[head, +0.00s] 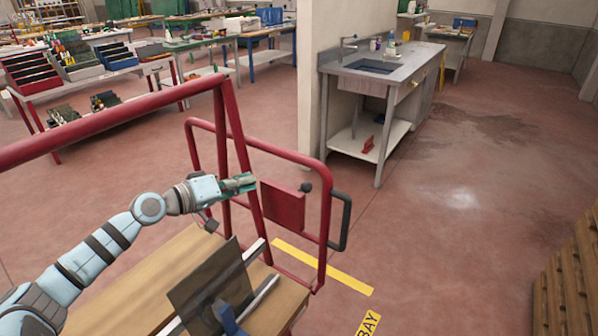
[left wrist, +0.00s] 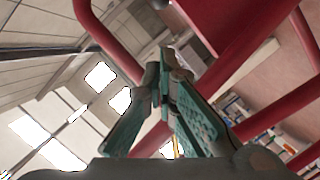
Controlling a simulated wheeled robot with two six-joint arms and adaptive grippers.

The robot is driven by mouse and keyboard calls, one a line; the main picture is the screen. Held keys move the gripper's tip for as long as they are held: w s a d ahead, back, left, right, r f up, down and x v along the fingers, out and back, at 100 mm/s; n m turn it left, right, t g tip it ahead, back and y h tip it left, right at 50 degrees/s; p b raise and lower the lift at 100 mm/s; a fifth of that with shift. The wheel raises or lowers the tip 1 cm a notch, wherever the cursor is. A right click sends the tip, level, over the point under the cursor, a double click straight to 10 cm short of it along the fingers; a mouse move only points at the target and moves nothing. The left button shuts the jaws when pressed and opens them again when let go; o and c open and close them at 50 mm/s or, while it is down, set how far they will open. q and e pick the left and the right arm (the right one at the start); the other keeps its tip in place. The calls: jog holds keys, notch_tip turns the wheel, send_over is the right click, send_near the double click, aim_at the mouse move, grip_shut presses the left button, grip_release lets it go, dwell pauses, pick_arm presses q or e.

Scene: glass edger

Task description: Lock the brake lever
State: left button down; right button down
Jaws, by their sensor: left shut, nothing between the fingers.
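A red cart frame (head: 323,215) of bent tubes stands in front of me in the head view. A dark red plate (head: 283,207) is fixed within it, with a small black knob (head: 305,187) at its upper right corner, which looks like the end of the brake lever. The lever's shaft cannot be made out. My left gripper (head: 250,183) is shut and empty beside a red upright, left of the plate and apart from the knob. Its teal fingers meet in the left wrist view (left wrist: 163,75), among red tubes. My right gripper is not in view.
A black handle (head: 345,222) sticks out from the frame's right side. The cart's wooden deck (head: 130,285) carries a dark glass panel (head: 211,283) below my left arm. A sink bench (head: 384,72) stands behind. Slanted wooden slats (head: 570,270) are at right. Floor between is clear.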

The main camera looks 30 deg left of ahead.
pick_arm(q)
jog(key=w, duration=0.1)
send_over(294, 193)
jog(key=a, duration=0.4)
jog(key=f, duration=0.2)
jog(key=shift+d+f, duration=0.3)
jog(key=shift+d, duration=0.2)
jog(key=shift+d+f, duration=0.25)
jog(key=shift+d, duration=0.2)
jog(key=shift+w+d+f, duration=0.2)
jog(key=shift+d+f, duration=0.15)
jog(key=shift+d, duration=0.05)
jog(key=shift+s+d+f, duration=0.15)
jog(key=shift+d+f, duration=0.2)
jog(key=shift+d, duration=0.3)
